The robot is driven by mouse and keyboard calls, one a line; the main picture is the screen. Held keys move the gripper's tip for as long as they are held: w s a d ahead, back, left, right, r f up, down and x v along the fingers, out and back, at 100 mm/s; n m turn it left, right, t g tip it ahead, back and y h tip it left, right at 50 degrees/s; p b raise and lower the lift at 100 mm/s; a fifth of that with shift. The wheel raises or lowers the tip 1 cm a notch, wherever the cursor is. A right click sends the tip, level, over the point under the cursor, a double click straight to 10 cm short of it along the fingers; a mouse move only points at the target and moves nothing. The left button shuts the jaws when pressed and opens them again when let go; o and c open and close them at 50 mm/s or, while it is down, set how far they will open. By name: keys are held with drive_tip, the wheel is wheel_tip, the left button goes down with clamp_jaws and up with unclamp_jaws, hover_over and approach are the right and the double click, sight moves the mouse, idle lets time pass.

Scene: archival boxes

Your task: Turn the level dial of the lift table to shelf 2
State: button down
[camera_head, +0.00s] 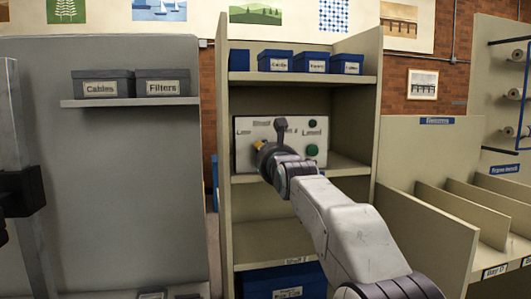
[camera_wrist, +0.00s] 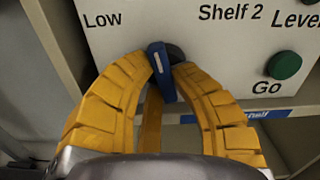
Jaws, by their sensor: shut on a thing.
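The level dial (camera_wrist: 158,72) is a blue lever with a pale mark, on a dark round hub. In the wrist view it stands nearly upright, its top leaning slightly left, between the labels "Low" at left and "Shelf 2" at right. My gripper (camera_wrist: 164,66) has its yellow fingers closed on the lever from both sides. In the head view my gripper (camera_head: 266,150) is at the white control panel (camera_head: 300,164) and hides most of the dial. The panel also shows in the wrist view (camera_wrist: 225,45). A green Go button (camera_wrist: 284,65) sits right of the dial.
The panel stands in a beige shelf unit with blue boxes (camera_head: 281,61) above and a blue box (camera_head: 285,284) below. A grey partition with a shelf of two boxes (camera_head: 103,84) is at left. Beige divided bins (camera_head: 425,180) stand close on the right.

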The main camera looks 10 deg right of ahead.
drive_tip(key=shift+r, duration=0.1)
idle(0.3)
drive_tip(key=c, duration=1.1)
unclamp_jaws()
drive_tip(key=shift+o, duration=0.2)
drive_tip(key=s, duration=1.2)
drive_tip(key=shift+d, duration=0.1)
